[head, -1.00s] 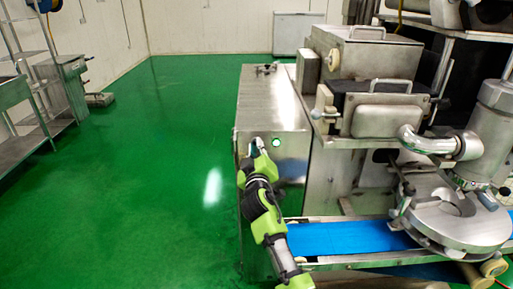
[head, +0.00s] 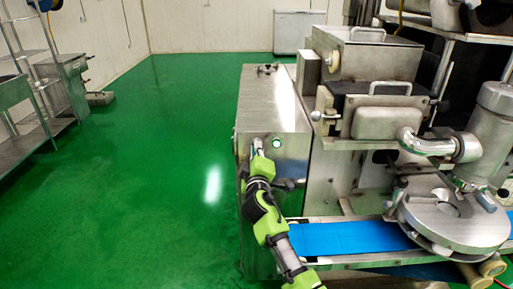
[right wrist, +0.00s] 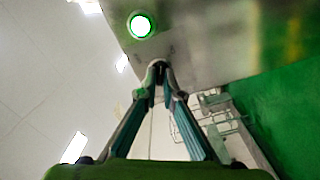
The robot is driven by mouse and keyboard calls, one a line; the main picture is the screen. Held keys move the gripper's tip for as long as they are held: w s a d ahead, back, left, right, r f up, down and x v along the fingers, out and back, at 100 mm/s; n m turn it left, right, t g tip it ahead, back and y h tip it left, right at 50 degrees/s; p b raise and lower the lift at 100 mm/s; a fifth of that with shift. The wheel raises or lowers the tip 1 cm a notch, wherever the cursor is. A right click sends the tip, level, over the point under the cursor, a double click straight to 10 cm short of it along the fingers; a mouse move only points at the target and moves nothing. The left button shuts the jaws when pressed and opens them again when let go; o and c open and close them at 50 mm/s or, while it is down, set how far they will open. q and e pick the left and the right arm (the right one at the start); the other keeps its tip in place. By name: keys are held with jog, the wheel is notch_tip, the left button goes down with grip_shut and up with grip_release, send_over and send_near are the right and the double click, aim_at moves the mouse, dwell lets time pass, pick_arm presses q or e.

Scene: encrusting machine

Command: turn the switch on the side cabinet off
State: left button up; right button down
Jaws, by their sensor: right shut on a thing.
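The side cabinet (head: 272,98) is a metal box left of the machine, and its panel also shows in the right wrist view (right wrist: 200,55). A round lamp (head: 276,143) on its front glows green, and the same lamp is bright in the right wrist view (right wrist: 140,25). My right gripper (head: 257,146) is at the panel, just left of the lamp. In the right wrist view its fingertips (right wrist: 158,72) close on the small dark switch (right wrist: 157,64) at the panel. The fingers mostly hide the switch, so its turn angle cannot be told. My left gripper is out of view.
A blue conveyor belt (head: 350,237) runs right of my right arm. The round metal turntable (head: 455,220) and hopper (head: 375,60) of the machine stand to the right. Green floor (head: 150,170) is open on the left, with a metal rack (head: 35,120) beyond.

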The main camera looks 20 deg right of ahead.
jog(key=n+p, duration=0.2)
jog(key=n, duration=0.4)
jog(key=n+p, duration=0.3)
jog(key=n, duration=0.3)
jog(key=shift+d+r+n, duration=0.2)
jog(key=shift+n, duration=0.2)
jog(key=shift+w, duration=0.1)
jog(key=c, duration=2.2)
grip_release()
jog(key=v, duration=1.2)
jog(key=shift+f, duration=0.15)
